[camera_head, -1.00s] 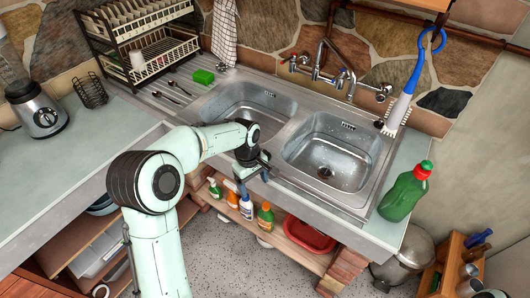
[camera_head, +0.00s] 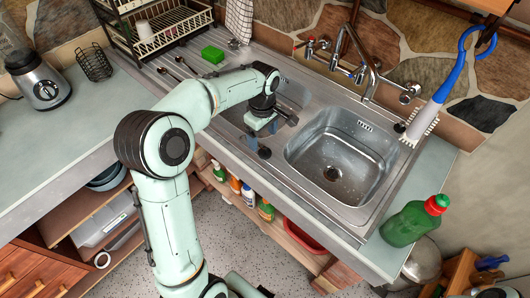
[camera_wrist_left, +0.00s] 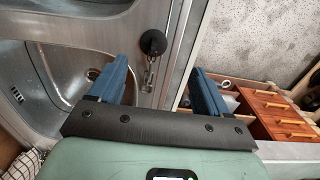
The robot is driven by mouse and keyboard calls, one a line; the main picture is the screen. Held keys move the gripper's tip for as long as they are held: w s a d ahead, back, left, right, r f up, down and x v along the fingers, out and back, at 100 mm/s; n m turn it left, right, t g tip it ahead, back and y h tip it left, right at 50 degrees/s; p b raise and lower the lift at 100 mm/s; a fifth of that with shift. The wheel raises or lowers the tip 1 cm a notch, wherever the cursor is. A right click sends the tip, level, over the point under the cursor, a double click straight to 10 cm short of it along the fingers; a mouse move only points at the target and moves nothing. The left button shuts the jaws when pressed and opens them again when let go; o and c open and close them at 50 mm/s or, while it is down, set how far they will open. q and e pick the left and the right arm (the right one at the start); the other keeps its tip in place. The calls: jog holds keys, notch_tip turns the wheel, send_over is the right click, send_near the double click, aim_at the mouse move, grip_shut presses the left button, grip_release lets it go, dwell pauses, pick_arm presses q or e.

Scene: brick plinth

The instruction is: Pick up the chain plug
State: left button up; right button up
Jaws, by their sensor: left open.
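The chain plug (camera_head: 264,152) is a round black disc on the steel ledge at the front of the double sink. In the left wrist view the plug (camera_wrist_left: 153,42) shows clearly, with its metal chain (camera_wrist_left: 150,75) running from it back between my fingers. My left gripper (camera_head: 262,135) is over the sink's front ledge, just behind the plug. In the left wrist view my left gripper (camera_wrist_left: 162,82) is open, its two blue fingers apart on either side of the chain, with the plug ahead of the gap. I cannot tell whether they touch the chain. My right gripper is not in view.
The right basin (camera_head: 335,150) is empty. A green bottle (camera_head: 408,225) stands right of the sink, a blue-handled brush (camera_head: 440,95) behind it. A green sponge (camera_head: 212,54) and dish rack (camera_head: 150,25) are at the back left. Shelf bottles stand below the counter.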

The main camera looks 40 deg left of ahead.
aim_at(265, 148)
pick_arm(q)
jog(key=f, duration=0.2)
jog(key=shift+w+f, duration=0.3)
jog(key=shift+w, duration=0.05)
jog(key=f, duration=0.5)
jog(key=shift+w+d, duration=0.15)
jog(key=shift+w, duration=0.05)
jog(key=shift+r, duration=0.1)
jog(key=c, duration=1.1)
